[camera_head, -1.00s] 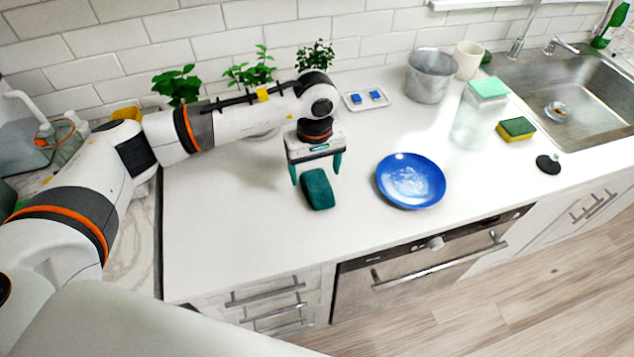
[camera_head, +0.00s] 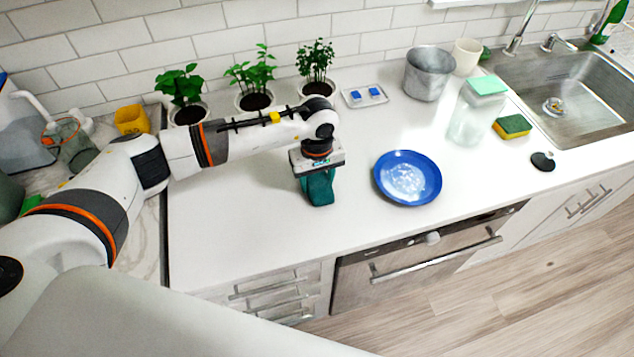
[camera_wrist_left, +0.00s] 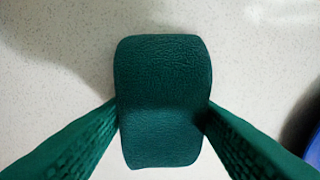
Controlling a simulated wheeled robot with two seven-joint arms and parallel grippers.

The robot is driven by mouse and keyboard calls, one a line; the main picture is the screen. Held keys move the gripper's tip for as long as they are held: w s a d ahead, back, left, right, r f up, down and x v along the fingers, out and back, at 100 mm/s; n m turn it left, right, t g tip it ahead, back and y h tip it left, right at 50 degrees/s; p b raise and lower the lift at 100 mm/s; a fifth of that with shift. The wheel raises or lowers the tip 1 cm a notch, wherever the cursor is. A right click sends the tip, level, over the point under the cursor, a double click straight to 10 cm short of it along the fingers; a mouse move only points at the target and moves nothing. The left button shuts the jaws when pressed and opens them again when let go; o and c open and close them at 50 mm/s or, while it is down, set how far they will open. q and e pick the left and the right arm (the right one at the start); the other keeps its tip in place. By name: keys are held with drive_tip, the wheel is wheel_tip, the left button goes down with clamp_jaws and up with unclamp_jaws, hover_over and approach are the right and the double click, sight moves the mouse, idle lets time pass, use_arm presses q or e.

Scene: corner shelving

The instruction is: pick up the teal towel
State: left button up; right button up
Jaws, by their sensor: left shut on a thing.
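The teal towel (camera_head: 319,189) is a small folded block on the white counter, left of the blue plate. My left gripper (camera_head: 317,184) points down over it, with a finger on each side. In the left wrist view the towel (camera_wrist_left: 162,100) fills the middle, and the two green fingers of my left gripper (camera_wrist_left: 162,122) press against its left and right sides. The gripper is shut on the towel. Whether the towel touches the counter is hard to tell. My right gripper is not in view.
A blue plate (camera_head: 408,178) lies just right of the towel. Potted plants (camera_head: 256,100) and a small white tray (camera_head: 364,96) stand behind. A glass jar (camera_head: 476,115), metal pot (camera_head: 427,75) and sponge (camera_head: 512,126) are toward the sink (camera_head: 575,90). The counter front-left is clear.

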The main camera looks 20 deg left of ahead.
sight(317, 178)
use_arm(q)
wheel_tip(317, 178, up, 9)
drive_tip(key=b, duration=0.3)
drive_tip(key=shift+r, duration=0.55)
